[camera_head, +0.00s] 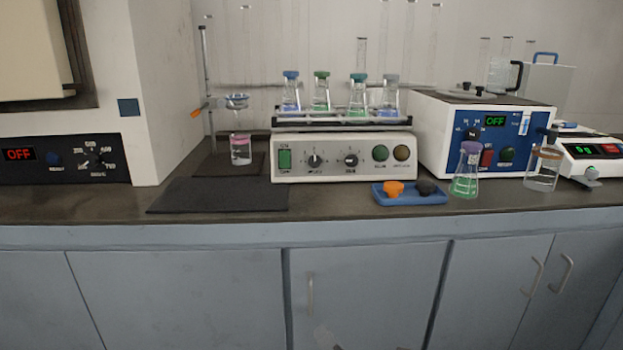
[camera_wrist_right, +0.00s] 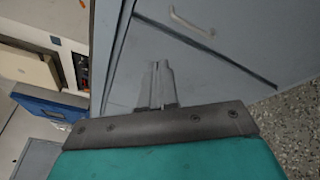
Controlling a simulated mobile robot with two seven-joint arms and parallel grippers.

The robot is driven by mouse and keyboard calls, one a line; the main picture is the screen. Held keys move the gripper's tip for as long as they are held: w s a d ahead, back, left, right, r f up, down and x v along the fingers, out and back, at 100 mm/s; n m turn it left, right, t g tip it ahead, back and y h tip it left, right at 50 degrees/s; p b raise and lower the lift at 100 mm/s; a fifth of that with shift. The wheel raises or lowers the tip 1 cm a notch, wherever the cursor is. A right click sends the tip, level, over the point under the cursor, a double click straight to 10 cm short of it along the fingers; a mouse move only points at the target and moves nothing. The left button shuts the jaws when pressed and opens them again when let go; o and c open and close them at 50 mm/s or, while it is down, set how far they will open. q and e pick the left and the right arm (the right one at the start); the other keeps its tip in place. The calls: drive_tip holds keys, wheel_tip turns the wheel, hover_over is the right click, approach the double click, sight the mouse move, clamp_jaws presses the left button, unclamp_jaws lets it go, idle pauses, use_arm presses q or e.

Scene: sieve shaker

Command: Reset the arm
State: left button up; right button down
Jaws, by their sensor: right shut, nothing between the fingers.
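My right gripper (camera_wrist_right: 158,66) is in the right wrist view with its two fingers together and nothing between them. It hangs in front of the grey-blue cabinet doors (camera_wrist_right: 205,62), away from the things on the bench. In the head view only a small pale part of my right gripper (camera_head: 326,339) shows at the bottom edge, below the countertop. I cannot see my left gripper in either view.
The dark countertop (camera_head: 330,208) carries a shaker (camera_head: 342,165) with several stoppered flasks, a blue tray (camera_head: 412,198), a green-liquid flask (camera_head: 465,178), a beaker (camera_head: 241,150), a blue-fronted device (camera_head: 487,145) and a balance (camera_head: 592,158). Cabinet handles (camera_head: 311,294) stick out below.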

drive_tip(key=s+d+f+m+g+h, duration=0.1)
drive_tip(key=s+d+f+m+g, duration=0.1)
drive_tip(key=s+d+m, duration=0.45)
drive_tip(key=s+d+f+m+g+h, duration=0.15)
drive_tip(key=s+m, duration=0.25)
drive_tip(key=m, duration=0.6)
drive_tip(key=s+d+f+m+g+h, duration=0.1)
drive_tip(key=s+d+f+m, duration=0.2)
drive_tip(key=s+m, duration=0.45)
use_arm(q)
drive_tip(key=s+a+r+y+p, duration=0.1)
drive_tip(key=a+r+p, duration=0.3)
drive_tip(key=r+p, duration=0.9)
drive_tip(key=s+p, duration=0.1)
drive_tip(key=p, duration=0.6)
drive_tip(key=shift+a+r, duration=0.15)
drive_tip(key=shift+r, duration=0.15)
use_arm(e)
drive_tip(key=s+d+r+m, duration=0.1)
drive_tip(key=d+r+m, duration=0.2)
drive_tip(key=r, duration=1)
drive_tip(key=shift+d+r+h, duration=0.25)
drive_tip(key=shift+d+h, duration=0.2)
drive_tip(key=shift+d, duration=0.15)
drive_tip(key=shift+g, duration=0.25)
drive_tip(key=c, duration=1.8)
unclamp_jaws()
